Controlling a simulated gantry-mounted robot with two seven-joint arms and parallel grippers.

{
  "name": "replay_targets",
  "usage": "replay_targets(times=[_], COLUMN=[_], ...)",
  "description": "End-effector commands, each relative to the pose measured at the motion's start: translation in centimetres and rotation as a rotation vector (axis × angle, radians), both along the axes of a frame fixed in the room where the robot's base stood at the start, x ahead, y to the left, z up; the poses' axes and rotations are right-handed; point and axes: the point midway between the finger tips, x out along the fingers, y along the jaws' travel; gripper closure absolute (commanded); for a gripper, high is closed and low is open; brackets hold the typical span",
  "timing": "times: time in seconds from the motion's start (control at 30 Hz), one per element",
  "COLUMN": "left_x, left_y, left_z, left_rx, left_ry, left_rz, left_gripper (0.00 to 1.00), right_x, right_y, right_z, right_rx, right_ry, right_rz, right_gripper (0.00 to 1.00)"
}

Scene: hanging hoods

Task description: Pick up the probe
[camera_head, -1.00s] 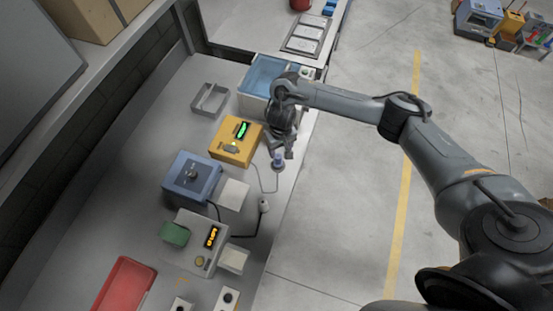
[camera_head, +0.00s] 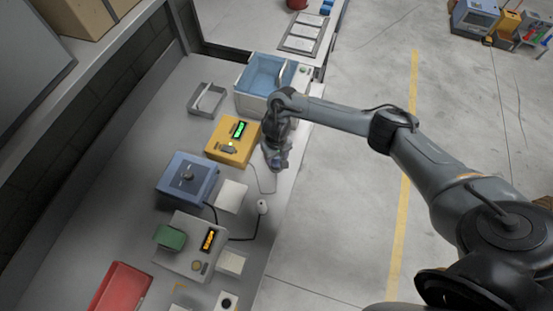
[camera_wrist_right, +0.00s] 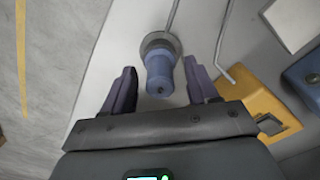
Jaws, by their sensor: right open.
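The probe (camera_wrist_right: 160,76) is a blue cylinder rising from a round grey base (camera_wrist_right: 160,42) on the bench, with a grey cable running off it, in the right wrist view. My right gripper (camera_wrist_right: 158,65) is open, with one dark finger on each side of the probe and a gap showing on both sides. In the head view my right gripper (camera_head: 275,158) is low over the bench's right edge and hides most of the probe. My left gripper is in no view.
A yellow device (camera_head: 231,140) with a green display stands just left of the gripper. A blue box (camera_head: 187,178), a grey meter (camera_head: 190,246) and a red tray (camera_head: 121,288) lie nearer. A blue-lined bath (camera_head: 264,76) stands behind. Open floor is to the right.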

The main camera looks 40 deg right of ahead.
Motion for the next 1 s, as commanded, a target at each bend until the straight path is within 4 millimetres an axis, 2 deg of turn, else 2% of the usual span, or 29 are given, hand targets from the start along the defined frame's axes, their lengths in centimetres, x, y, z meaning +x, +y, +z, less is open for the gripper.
replay_targets(times=[0.03,0.07,0.4,0.77,1.0], left_x=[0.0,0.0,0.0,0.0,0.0], left_y=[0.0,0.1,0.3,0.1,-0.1], left_z=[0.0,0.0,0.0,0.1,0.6], left_rx=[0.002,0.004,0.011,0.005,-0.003], left_ry=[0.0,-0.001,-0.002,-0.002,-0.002], left_rz=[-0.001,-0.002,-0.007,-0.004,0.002], left_gripper=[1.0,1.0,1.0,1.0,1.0], right_x=[0.0,0.0,0.0,0.1,0.1], right_y=[0.0,0.0,0.0,0.0,0.0], right_z=[0.0,0.0,0.0,0.4,2.6], right_rx=[0.0,0.0,0.0,0.001,0.0], right_ry=[0.0,0.0,0.0,-0.001,-0.003], right_rz=[0.0,0.0,0.0,-0.001,0.0], right_gripper=[0.45,0.49,1.0,1.0,1.0])
